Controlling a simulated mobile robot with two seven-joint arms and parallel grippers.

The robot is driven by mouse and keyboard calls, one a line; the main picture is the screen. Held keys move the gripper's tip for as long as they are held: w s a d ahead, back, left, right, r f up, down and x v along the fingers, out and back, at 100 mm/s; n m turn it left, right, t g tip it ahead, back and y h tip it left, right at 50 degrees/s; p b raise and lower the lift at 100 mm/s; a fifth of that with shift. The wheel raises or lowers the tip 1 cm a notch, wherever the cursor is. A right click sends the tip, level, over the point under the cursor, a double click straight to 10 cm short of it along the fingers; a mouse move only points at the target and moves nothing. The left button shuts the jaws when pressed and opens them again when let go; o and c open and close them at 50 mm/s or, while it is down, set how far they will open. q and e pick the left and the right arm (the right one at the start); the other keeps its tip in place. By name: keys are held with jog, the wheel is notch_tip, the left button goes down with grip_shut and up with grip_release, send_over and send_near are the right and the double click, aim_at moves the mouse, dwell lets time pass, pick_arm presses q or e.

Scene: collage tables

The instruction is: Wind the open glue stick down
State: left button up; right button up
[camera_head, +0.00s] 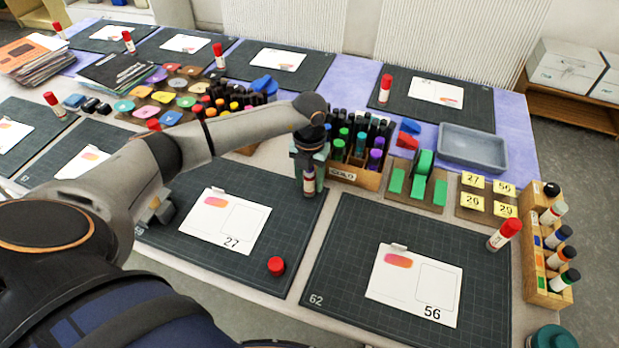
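The open glue stick (309,184) is upright near the back right corner of the mat with card 27. Its body is pale with a dark lower band, and no red cap is on it. My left gripper (310,164) points down over it with its fingers around its upper part and looks shut on it. The fingers hide the glue end, so how far the glue sticks out does not show. I cannot tell whether its base touches the mat. A loose red cap (276,265) lies on the mat's front right. My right gripper is not in view.
A wooden marker crate (343,174) stands close behind the gripper. Card 27 (215,232) lies left of the stick, and card 56 (408,300) lies on the right mat (335,270). A capped glue stick (504,234) and a bottle rack (535,285) are farther right.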

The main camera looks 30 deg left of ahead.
pick_arm(q)
grip_shut()
dwell(0.7)
